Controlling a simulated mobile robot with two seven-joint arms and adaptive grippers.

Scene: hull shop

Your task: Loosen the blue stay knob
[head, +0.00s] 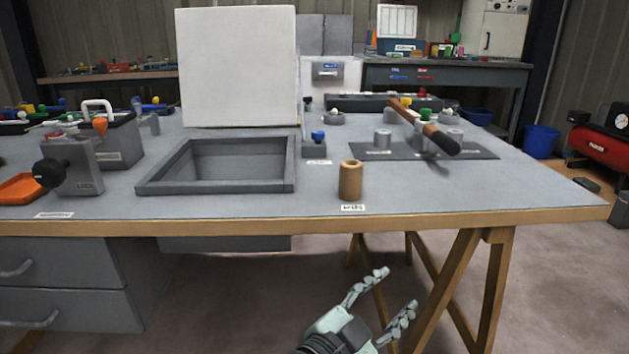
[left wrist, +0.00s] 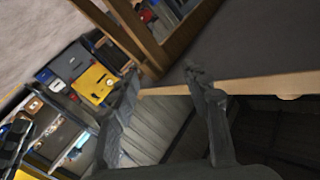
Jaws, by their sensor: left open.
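The blue stay knob (head: 318,135) sits on a small grey block (head: 315,149) on the bench, just right of the grey frame (head: 215,187). A white panel (head: 238,66) stands upright at the back of that frame. My left gripper (head: 396,288) is open and empty. It is in front of the bench and below its top, well away from the knob. In the left wrist view the two fingers of my left gripper (left wrist: 164,80) are apart with nothing between them. The knob cannot be made out there. My right gripper is not in view.
A wooden cylinder (head: 351,181) stands near the bench's front edge. A hammer (head: 425,127) lies across metal posts on a dark mat (head: 480,152) to the right. The bench edge (head: 400,219) and wooden trestle legs (head: 440,290) are close to my left gripper.

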